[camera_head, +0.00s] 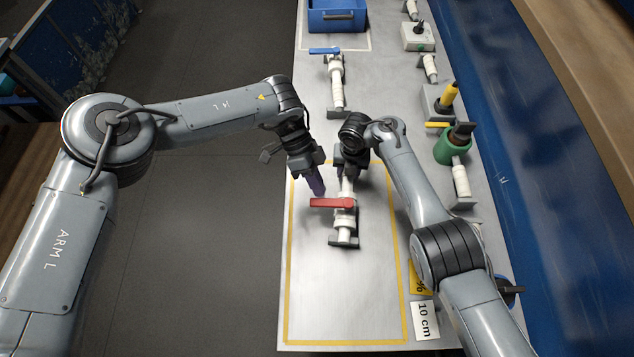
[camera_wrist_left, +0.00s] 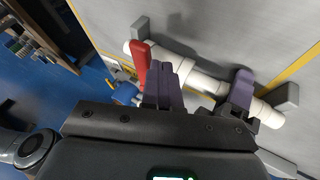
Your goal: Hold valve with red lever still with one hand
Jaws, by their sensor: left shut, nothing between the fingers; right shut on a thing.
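The valve with the red lever (camera_head: 342,221) sits on its white pipe within the yellow-outlined area of the table. Its red lever (camera_head: 331,203) points left, and the lever also shows in the left wrist view (camera_wrist_left: 140,56). My right gripper (camera_head: 346,174) is shut on the white pipe at the valve's far end; a purple finger of it shows against the pipe in the left wrist view (camera_wrist_left: 242,88). My left gripper (camera_head: 319,187) is shut and empty, just left of the pipe and beyond the lever. Its purple fingers (camera_wrist_left: 166,84) are together in the left wrist view.
A blue-lever valve (camera_head: 336,80) and a blue bin (camera_head: 337,16) stand farther back. A green fitting (camera_head: 454,147) and other pipe parts line the right side. The near part of the yellow-outlined area is clear. A "10 cm" label (camera_head: 425,320) lies at the near right.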

